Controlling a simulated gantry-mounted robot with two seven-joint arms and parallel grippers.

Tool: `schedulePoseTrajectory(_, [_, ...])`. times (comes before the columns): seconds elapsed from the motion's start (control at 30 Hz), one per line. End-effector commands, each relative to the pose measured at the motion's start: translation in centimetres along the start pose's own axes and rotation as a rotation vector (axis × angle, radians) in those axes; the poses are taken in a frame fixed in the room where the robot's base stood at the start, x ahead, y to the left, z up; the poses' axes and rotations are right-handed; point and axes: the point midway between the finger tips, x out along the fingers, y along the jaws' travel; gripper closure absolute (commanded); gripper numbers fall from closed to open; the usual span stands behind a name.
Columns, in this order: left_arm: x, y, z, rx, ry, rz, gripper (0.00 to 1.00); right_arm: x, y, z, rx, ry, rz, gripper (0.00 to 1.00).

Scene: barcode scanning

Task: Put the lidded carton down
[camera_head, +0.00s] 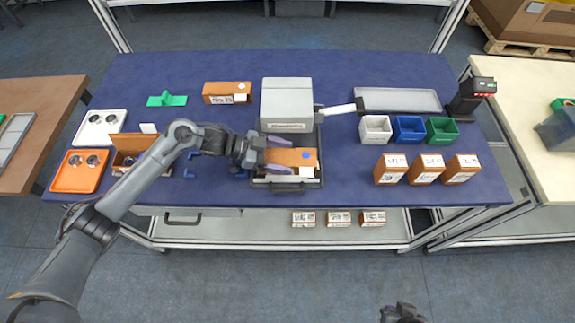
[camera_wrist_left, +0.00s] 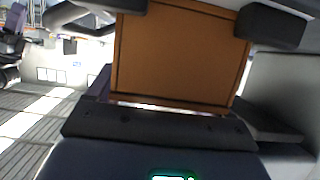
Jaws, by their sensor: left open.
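The lidded carton, brown-orange with a blue dot and a white label (camera_head: 303,157), lies in the dark-rimmed tray (camera_head: 313,184) in front of a grey box-shaped machine (camera_head: 287,104). My left gripper (camera_head: 275,156) is at the carton's left end. Its jaws are open, with the carton between or just beyond the fingers. In the left wrist view the carton's brown face (camera_wrist_left: 180,62) fills the upper middle, with dark finger pads at both sides. The carton's underside is hidden. My right gripper (camera_head: 402,314) shows only in part at the bottom edge.
Another brown carton (camera_head: 227,92) and a green part (camera_head: 167,99) lie behind left. White (camera_head: 375,129), blue (camera_head: 408,129) and green (camera_head: 441,130) bins and several labelled cartons stand right. An open carton (camera_head: 127,142) and an orange tray (camera_head: 78,171) are left. A scanner (camera_head: 472,97) stands back right.

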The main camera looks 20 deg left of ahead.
Motion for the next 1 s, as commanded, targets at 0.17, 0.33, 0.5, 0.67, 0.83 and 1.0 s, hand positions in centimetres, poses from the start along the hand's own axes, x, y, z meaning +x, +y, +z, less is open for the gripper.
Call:
schedulePoseTrajectory(0.17, [0.2, 0.0, -0.1, 0.001, 0.000, -0.001, 0.20, 0.1, 0.1, 0.1, -0.002, 0.000, 0.002, 1.00])
schedulePoseTrajectory(0.33, [0.2, 0.0, -0.1, 0.001, 0.000, -0.001, 0.35, 0.1, 0.2, 0.1, -0.007, -0.001, 0.006, 1.00])
schedulePoseTrajectory(0.5, [0.2, -0.1, -0.2, 0.002, 0.002, -0.001, 0.62, 0.1, 0.3, 0.1, -0.010, -0.001, 0.009, 1.00])
schedulePoseTrajectory(0.67, [0.2, 0.0, -0.2, 0.002, 0.002, -0.001, 0.64, 0.1, 0.3, 0.1, -0.010, -0.001, 0.008, 1.00])
schedulePoseTrajectory(0.83, [0.1, 0.0, -0.4, 0.002, 0.002, -0.001, 0.64, 0.0, 0.2, 0.1, -0.008, -0.001, 0.007, 1.00])
schedulePoseTrajectory(1.0, [-0.3, -0.1, -1.3, 0.005, 0.002, -0.001, 0.64, -0.2, 0.1, 0.0, -0.005, 0.000, 0.005, 1.00])
